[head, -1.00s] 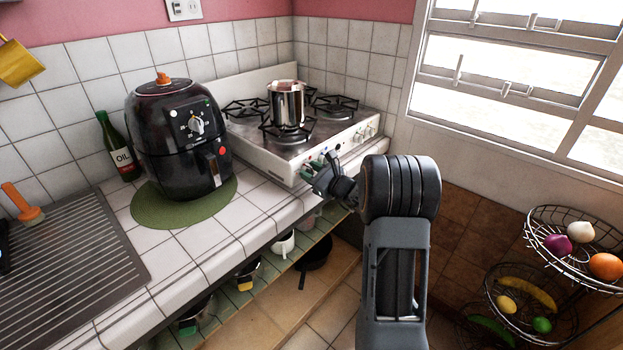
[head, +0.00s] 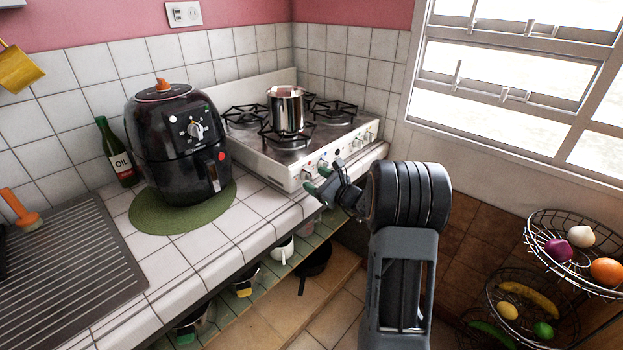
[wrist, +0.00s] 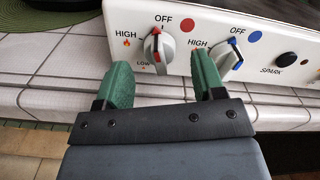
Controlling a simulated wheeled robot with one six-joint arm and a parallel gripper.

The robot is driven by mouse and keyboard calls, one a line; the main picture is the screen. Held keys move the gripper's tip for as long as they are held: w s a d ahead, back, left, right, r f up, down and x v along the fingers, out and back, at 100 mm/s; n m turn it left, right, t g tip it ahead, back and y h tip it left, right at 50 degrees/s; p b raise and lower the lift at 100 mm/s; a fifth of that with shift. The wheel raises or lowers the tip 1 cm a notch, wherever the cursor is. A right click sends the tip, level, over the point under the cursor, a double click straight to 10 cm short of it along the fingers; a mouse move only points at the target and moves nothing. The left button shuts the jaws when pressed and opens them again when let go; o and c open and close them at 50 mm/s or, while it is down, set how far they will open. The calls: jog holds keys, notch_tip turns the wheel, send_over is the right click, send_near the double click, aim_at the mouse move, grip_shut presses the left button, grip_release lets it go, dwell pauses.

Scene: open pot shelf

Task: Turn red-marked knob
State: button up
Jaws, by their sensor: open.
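The red-marked knob (wrist: 159,47) is pale grey with red marks, on the white stove front below the word OFF, with HIGH and a flame sign to its left. My gripper (wrist: 158,62) is open and empty. Its two green fingers stand to the left and right of the red-marked knob in the wrist view, and the knob shows between their tips. I cannot tell whether they touch it. In the head view my gripper (head: 318,179) is in front of the stove's front edge and covers part of the knob row.
A blue-marked knob (wrist: 231,58) sits close right of my right finger, with a black spark button (wrist: 288,59) beyond. A steel pot (head: 286,110) stands on the stove (head: 270,163). A black air fryer (head: 178,145) stands left. A fruit basket (head: 575,265) is at right.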

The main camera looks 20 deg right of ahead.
jog(key=v, duration=1.1)
jog(key=shift+b, duration=0.4)
jog(key=shift+s, duration=0.1)
jog(key=shift+c, duration=0.3)
grip_shut()
dwell(0.7)
